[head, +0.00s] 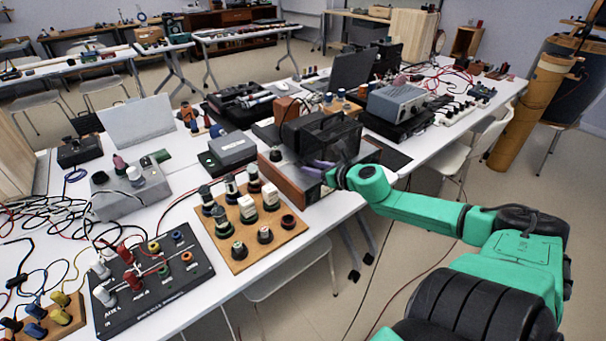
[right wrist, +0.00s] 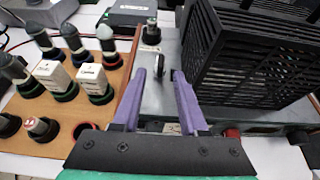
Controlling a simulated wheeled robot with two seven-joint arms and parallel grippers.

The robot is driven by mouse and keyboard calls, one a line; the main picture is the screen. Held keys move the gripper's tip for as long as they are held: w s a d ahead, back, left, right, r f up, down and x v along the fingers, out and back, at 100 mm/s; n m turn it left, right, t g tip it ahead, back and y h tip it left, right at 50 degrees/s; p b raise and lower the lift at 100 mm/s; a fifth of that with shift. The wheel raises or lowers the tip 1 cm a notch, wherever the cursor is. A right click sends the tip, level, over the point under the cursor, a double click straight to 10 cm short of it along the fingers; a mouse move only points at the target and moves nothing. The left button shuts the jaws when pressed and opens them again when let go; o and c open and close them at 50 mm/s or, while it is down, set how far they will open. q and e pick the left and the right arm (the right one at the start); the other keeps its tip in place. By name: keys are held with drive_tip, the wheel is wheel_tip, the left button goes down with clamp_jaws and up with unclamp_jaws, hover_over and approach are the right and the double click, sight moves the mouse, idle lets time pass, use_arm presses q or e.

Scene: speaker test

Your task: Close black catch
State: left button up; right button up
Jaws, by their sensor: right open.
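My right gripper (head: 322,170) is at the near edge of a wood-sided device (head: 292,187) with a black slotted cage on top. In the right wrist view, its two purple fingers (right wrist: 159,82) are apart over the device's grey top, with no object held between them. A small dark upright piece (right wrist: 159,66) shows between the fingertips, and a black-and-metal knob or lever (right wrist: 151,34) stands beyond them. I cannot tell for sure which of these is the black catch, or whether it is open. My left gripper is not in view.
The black slotted cage (right wrist: 252,55) rises close to the right of the fingers. To the left, a wooden board (head: 237,250) holds several dark and white posts. A grey box (head: 232,148) stands behind it.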

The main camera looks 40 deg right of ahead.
sight(299, 164)
drive_tip(key=x, duration=0.1)
drive_tip(key=b+x, duration=0.1)
drive_tip(key=shift+w+d+f, duration=0.2)
drive_tip(key=shift+d+f, duration=0.05)
drive_tip(key=shift+w+r, duration=0.15)
drive_tip(key=shift+w, duration=0.15)
drive_tip(key=shift+x, duration=1.25)
drive_tip(key=shift+a, duration=0.15)
drive_tip(key=shift+c, duration=0.3)
clamp_jaws()
